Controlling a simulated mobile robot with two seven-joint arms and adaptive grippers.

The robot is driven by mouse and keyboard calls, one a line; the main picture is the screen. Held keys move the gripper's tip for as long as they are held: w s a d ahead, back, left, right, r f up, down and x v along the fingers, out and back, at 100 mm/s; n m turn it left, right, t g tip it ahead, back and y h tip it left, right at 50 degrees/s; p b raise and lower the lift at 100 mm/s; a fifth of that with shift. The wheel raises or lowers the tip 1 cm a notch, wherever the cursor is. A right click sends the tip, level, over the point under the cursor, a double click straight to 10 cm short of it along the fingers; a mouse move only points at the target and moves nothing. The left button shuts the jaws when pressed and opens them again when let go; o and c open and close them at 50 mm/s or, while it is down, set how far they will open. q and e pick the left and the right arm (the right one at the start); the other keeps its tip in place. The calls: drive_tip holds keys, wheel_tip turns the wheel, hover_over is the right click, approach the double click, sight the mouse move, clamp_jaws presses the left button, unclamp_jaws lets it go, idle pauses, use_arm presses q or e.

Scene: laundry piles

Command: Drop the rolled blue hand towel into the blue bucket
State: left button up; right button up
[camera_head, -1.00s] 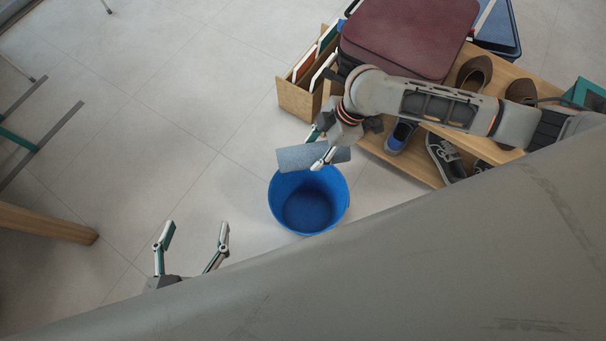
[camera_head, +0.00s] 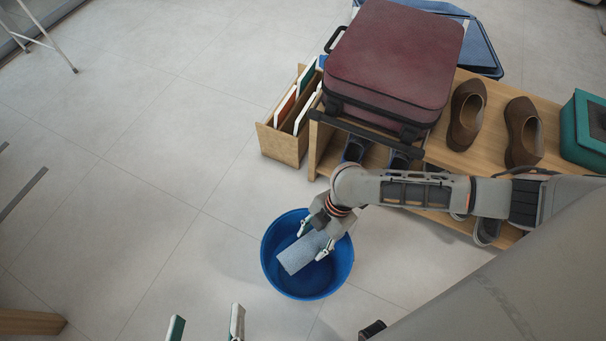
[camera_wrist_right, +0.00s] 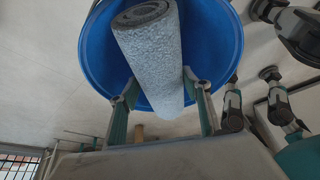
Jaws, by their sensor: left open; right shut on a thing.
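The rolled blue hand towel (camera_head: 303,252) is a grey-blue cylinder. My right gripper (camera_head: 311,241) is shut on it and holds it over the blue bucket (camera_head: 347,268). In the head view the towel lies within the bucket's outline; its exact height against the rim is hard to tell. In the right wrist view the towel (camera_wrist_right: 152,58) sits between the two fingers (camera_wrist_right: 160,108), with the blue bucket (camera_wrist_right: 226,40) behind it. My left gripper (camera_head: 206,329) is open and empty at the bottom edge of the head view, left of the bucket; only its fingertips show.
A wooden shoe bench (camera_head: 473,140) with brown shoes (camera_head: 466,115) stands behind my right arm. A maroon suitcase (camera_head: 395,62) and a teal box (camera_head: 583,130) rest on it. A wooden file box (camera_head: 281,141) stands beside it. The floor left of the bucket is clear.

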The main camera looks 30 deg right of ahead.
drive_tip(key=shift+f, duration=0.4)
use_arm(q)
drive_tip(key=shift+s+d+f+n, duration=0.1)
drive_tip(key=shift+s+d+n, duration=0.1)
drive_tip(key=shift+d+n, duration=0.25)
use_arm(e)
drive_tip(key=shift+w, duration=0.15)
drive_tip(key=shift+r, duration=0.1)
drive_tip(key=o, duration=1.3)
use_arm(q)
drive_tip(key=shift+s+a+f, duration=0.1)
drive_tip(key=shift+f, duration=0.05)
use_arm(e)
drive_tip(key=v, duration=1.2)
drive_tip(key=shift+a, duration=0.1)
